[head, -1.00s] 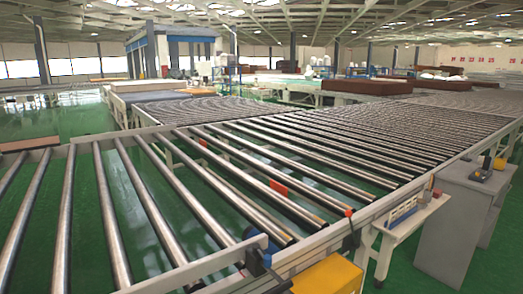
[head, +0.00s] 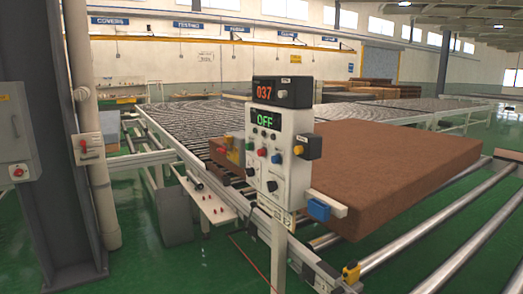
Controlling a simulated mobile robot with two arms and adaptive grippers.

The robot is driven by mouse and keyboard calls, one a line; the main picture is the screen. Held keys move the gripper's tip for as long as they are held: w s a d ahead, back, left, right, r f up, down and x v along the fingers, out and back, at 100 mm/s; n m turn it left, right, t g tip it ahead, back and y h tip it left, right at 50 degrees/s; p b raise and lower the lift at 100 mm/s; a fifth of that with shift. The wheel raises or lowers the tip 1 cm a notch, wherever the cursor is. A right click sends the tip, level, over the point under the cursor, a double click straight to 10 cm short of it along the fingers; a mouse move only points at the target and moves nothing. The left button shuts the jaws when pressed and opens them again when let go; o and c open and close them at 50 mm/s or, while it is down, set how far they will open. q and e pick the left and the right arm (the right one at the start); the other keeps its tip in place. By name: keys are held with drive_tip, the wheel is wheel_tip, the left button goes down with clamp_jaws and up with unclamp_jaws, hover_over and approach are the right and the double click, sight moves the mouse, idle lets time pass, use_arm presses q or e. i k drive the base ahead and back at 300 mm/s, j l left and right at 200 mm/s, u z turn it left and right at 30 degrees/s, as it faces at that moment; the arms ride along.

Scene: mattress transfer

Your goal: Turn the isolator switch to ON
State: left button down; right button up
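A white control panel (head: 282,155) stands on a post in the middle of the head view. Its upper display (head: 278,92) reads 037 in red and its lower display (head: 265,121) reads OFF in green. A grey box (head: 14,135) with a red knob (head: 18,172) is on the dark column at the far left. No isolator label is readable, so I cannot tell which of these is the isolator switch. Neither of my grippers is in view.
A large brown mattress block (head: 410,165) lies on the roller conveyor (head: 460,265) right of the panel. The dark column (head: 55,200) and a pale pipe (head: 85,120) stand at left.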

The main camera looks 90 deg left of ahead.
sight(223, 151)
drive_tip(key=u, duration=3.05)
